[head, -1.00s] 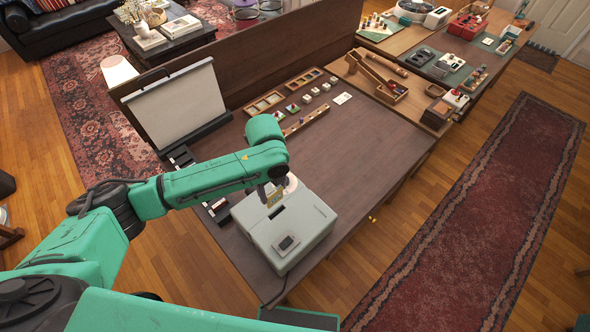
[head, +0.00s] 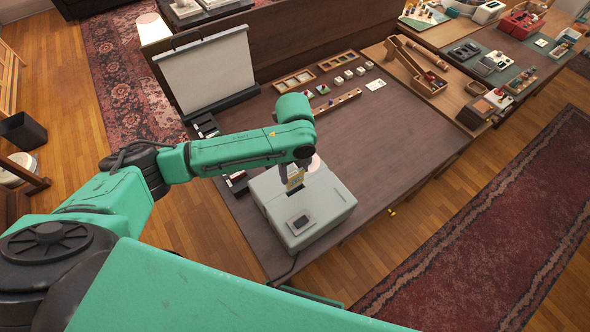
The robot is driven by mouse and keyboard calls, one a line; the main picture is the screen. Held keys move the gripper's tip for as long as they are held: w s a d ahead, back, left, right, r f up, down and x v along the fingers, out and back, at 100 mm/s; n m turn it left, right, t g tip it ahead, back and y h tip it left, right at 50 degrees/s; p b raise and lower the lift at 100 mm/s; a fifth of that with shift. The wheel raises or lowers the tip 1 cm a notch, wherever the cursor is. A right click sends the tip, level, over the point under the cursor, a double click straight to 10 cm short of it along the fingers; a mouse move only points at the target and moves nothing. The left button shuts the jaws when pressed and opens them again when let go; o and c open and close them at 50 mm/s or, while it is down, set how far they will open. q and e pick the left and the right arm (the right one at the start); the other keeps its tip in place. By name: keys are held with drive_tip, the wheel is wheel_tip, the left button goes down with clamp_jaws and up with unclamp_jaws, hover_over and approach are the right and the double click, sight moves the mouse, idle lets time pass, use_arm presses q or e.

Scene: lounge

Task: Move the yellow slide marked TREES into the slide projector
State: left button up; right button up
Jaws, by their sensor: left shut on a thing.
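The slide projector (head: 318,207) is a pale grey box on the dark wooden table (head: 385,140), near its front left. My left gripper (head: 294,180) is above the projector's top, pointing down. It is shut on the yellow slide (head: 295,179), which is upright over the dark slot area at the projector's back left. I cannot tell whether the slide's lower edge is in the slot or just above it. The marking on the slide is too small to read. My right gripper is not in view.
A white screen (head: 206,72) stands at the table's back left. Small slides and wooden trays (head: 294,80) lie along the back. A wooden ramp (head: 417,66) stands at the back right. The table's middle and right are clear.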

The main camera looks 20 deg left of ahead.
use_arm(q)
drive_tip(key=shift+w+f+b, duration=0.1)
drive_tip(key=shift+f+b, duration=0.7)
drive_tip(key=shift+f, duration=0.1)
drive_tip(key=shift+f+b, duration=0.55)
drive_tip(key=shift+b, duration=0.15)
drive_tip(key=shift+r, duration=0.1)
drive_tip(key=shift+f+p, duration=0.25)
drive_tip(key=shift+p, duration=0.1)
drive_tip(key=shift+p, duration=0.45)
drive_tip(key=shift+f+b, duration=1.4)
drive_tip(key=shift+f, duration=1.05)
